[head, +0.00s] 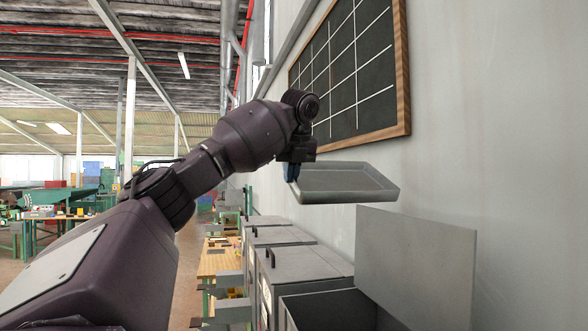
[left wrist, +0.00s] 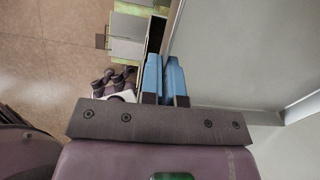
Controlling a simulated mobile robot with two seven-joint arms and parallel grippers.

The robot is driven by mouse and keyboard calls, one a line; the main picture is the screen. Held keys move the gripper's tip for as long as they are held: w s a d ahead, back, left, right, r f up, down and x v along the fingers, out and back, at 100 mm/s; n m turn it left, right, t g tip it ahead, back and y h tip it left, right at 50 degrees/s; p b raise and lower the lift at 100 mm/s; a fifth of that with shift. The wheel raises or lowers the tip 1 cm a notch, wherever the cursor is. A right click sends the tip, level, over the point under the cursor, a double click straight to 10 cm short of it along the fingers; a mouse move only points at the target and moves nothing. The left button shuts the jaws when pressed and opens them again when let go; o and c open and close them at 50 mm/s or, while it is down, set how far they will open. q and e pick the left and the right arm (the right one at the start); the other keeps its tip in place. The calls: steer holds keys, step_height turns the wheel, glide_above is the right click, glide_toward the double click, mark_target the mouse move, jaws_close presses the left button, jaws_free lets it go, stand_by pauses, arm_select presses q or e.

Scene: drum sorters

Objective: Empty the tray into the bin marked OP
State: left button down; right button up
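A shallow grey tray (head: 345,183) is held in the air beside the wall, above and behind the open bin. It looks close to level, and the part of its inside that shows looks bare. My left gripper (head: 291,172) has its blue fingers at the tray's left edge. In the left wrist view the fingers (left wrist: 165,80) are close together at the rim, with the tray (left wrist: 235,50) to their right. The nearest grey bin (head: 325,308) is open, its lid (head: 415,262) raised. I can read no OP mark. My right gripper is not in view.
Closed grey bins with dark handles (head: 305,266) stand in a row behind the open one along the wall. A framed dark board (head: 350,75) hangs above the tray. A wooden bench (head: 220,262) stands left of the bins.

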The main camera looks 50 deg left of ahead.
arm_select(q)
steer(key=shift+w+a+f+g+h, duration=0.3)
steer(key=shift+w+a+h, duration=0.1)
steer(key=shift+a+h, duration=0.3)
steer(key=shift+w+a+f+g+h, duration=0.15)
steer(key=shift+w+a+g+h, duration=0.2)
steer(key=shift+a+h, duration=0.35)
steer(key=shift+w+a+f+g+h, duration=0.25)
steer(key=shift+a+f+h, duration=0.2)
steer(key=shift+a, duration=0.05)
steer(key=shift+w+a+f+g+h, duration=0.2)
steer(key=shift+a+f+h, duration=0.2)
steer(key=shift+a+h, duration=0.1)
